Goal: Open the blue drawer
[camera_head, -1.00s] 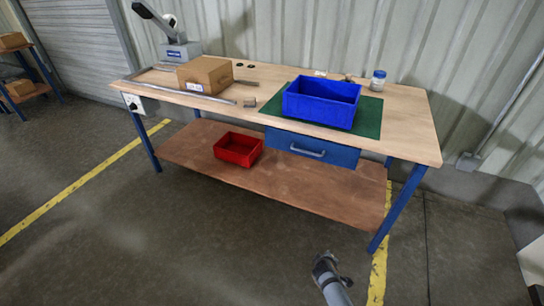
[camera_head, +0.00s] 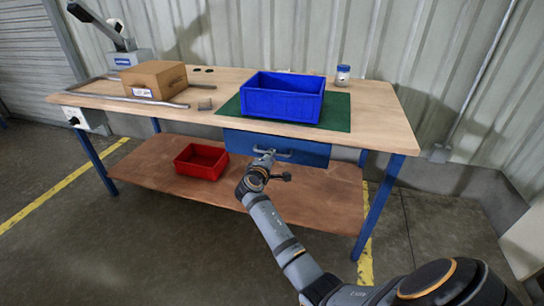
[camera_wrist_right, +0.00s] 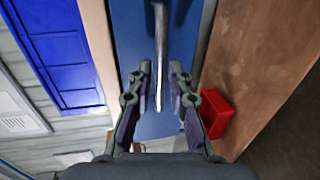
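The blue drawer (camera_head: 312,153) hangs under the workbench top and looks closed. Its grey bar handle (camera_head: 283,155) runs across the front. It also fills the middle of the right wrist view, with the handle (camera_wrist_right: 159,45) upright in that picture. My right gripper (camera_head: 266,160) is at the left part of the handle, partly hiding it. In the wrist view its two fingers (camera_wrist_right: 160,72) are spread, one on each side of the handle, with gaps visible. Whether the handle is fully between the fingertips in depth is hard to tell. My left gripper is not in view.
A blue bin (camera_head: 283,98) stands on a green mat (camera_head: 338,112) above the drawer. A red bin (camera_head: 201,161) sits on the lower shelf (camera_head: 320,190). A cardboard box (camera_head: 154,79), metal parts and a jar (camera_head: 343,75) are on the bench top (camera_head: 385,120).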

